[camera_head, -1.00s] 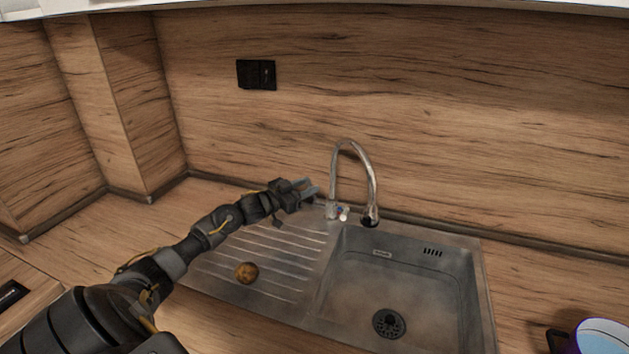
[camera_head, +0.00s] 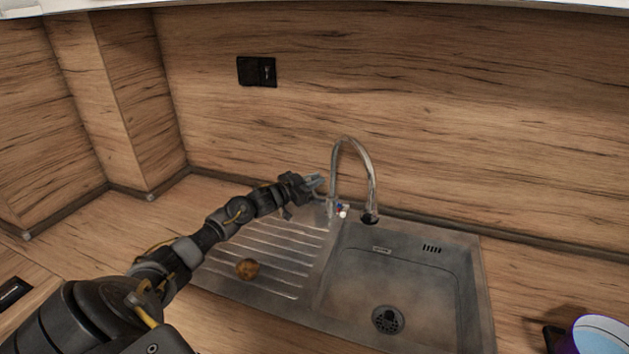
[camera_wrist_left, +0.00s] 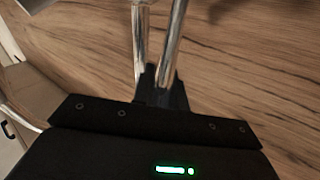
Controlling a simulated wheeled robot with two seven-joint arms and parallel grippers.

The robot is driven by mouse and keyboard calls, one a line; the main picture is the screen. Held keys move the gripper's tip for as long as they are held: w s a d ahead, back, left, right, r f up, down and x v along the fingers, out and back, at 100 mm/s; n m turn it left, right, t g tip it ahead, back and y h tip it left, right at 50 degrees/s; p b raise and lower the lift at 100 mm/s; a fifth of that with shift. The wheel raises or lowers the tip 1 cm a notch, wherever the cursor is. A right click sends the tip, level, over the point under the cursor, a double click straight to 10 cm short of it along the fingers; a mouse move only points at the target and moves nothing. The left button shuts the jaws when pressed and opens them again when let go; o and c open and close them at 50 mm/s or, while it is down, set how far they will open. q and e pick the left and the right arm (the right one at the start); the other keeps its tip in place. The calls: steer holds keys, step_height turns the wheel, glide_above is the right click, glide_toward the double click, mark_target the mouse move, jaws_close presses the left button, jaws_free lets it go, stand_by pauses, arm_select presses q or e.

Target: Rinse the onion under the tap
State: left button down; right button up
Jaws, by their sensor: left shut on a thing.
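My left gripper (camera_head: 317,183) is at the tap's upright pipe, well above and behind the onion. In the left wrist view, its fingers (camera_wrist_left: 165,88) are shut on the chrome tap pipe; the exact contact is partly hidden. No water stream shows. My right gripper is out of view.
A dark-handled pan with a pale blue inside (camera_head: 600,340) stands at the lower right corner. A black socket (camera_head: 257,71) is on the wooden splashback. The basin is empty around its drain (camera_head: 388,319). The counter left of the drainboard is clear.

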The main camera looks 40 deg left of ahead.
arm_select(q)
steer(key=s+m+t+b, duration=0.1)
steer(key=b, duration=0.1)
steer(key=s+d+f+m+t+h+b, duration=0.1)
steer(key=b, duration=0.2)
steer(key=shift+s+f+t+b, duration=0.15)
steer(key=shift+s+t+b, duration=0.15)
steer(key=c, duration=1.4)
jaws_free()
steer(key=s+a+p, duration=0.3)
steer(key=s+p, duration=0.4)
steer(key=s, duration=0.7)
steer(key=shift+s+a+f+p, duration=0.25)
steer(key=shift+a+f+p, duration=0.1)
